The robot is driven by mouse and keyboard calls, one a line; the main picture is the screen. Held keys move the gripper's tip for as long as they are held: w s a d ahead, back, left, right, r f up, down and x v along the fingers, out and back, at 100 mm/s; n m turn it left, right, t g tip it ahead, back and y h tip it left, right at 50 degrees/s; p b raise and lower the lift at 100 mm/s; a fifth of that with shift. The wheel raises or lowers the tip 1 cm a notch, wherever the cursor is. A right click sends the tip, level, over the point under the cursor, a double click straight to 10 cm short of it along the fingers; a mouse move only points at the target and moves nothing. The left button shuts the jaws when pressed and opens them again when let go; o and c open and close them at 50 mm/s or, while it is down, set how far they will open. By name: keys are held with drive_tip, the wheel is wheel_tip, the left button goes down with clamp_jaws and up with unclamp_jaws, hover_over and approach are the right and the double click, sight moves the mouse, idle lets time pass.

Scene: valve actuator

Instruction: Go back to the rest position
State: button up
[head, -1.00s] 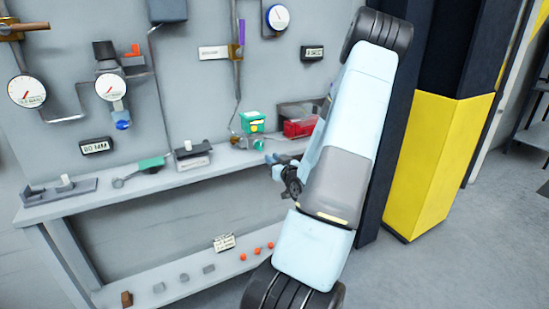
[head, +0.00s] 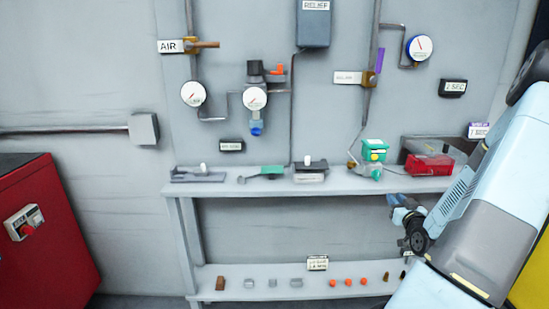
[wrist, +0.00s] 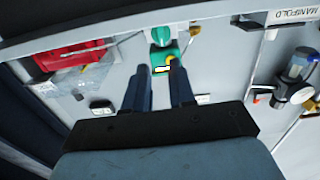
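My gripper (wrist: 160,68) shows in the wrist view with its two dark blue fingers apart and nothing between them. In the head view my gripper (head: 402,205) is small and partly hidden by my arm, at the right, below the shelf's front edge. The green and teal valve actuator (head: 374,155) stands on the shelf (head: 330,184), apart from my gripper. In the wrist view the actuator (wrist: 163,55) appears beyond the fingertips.
A red bin (head: 429,165) sits at the shelf's right end. Gauges and pipes cover the wall panel above. A lower shelf (head: 245,273) holds small blocks and orange pieces. A red cabinet (head: 45,235) stands at the left. A yellow post (head: 530,285) is behind my arm.

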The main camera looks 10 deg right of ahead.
drive_tip(key=w+a+r+n+g+y, duration=0.1)
drive_tip(key=w+a+r+n+g, duration=0.2)
drive_tip(key=w+a+r+g, duration=0.35)
drive_tip(key=s+a+r+g, duration=0.1)
drive_tip(key=s+a+r, duration=0.2)
drive_tip(key=a, duration=0.2)
drive_tip(key=s+a+r, duration=0.2)
drive_tip(key=a+r, duration=0.2)
drive_tip(key=a, duration=0.2)
drive_tip(key=s+a+r+g+y, duration=0.1)
drive_tip(key=s+a+r, duration=0.3)
drive_tip(key=s+a, duration=0.4)
drive_tip(key=s+a+r+g+y, duration=0.2)
drive_tip(key=s+a+r, duration=0.3)
drive_tip(key=s+a, duration=0.4)
drive_tip(key=s+g, duration=0.1)
drive_tip(key=s, duration=0.4)
drive_tip(key=shift+s+a+r+m, duration=0.2)
drive_tip(key=shift+a+m, duration=0.05)
drive_tip(key=shift+m, duration=0.05)
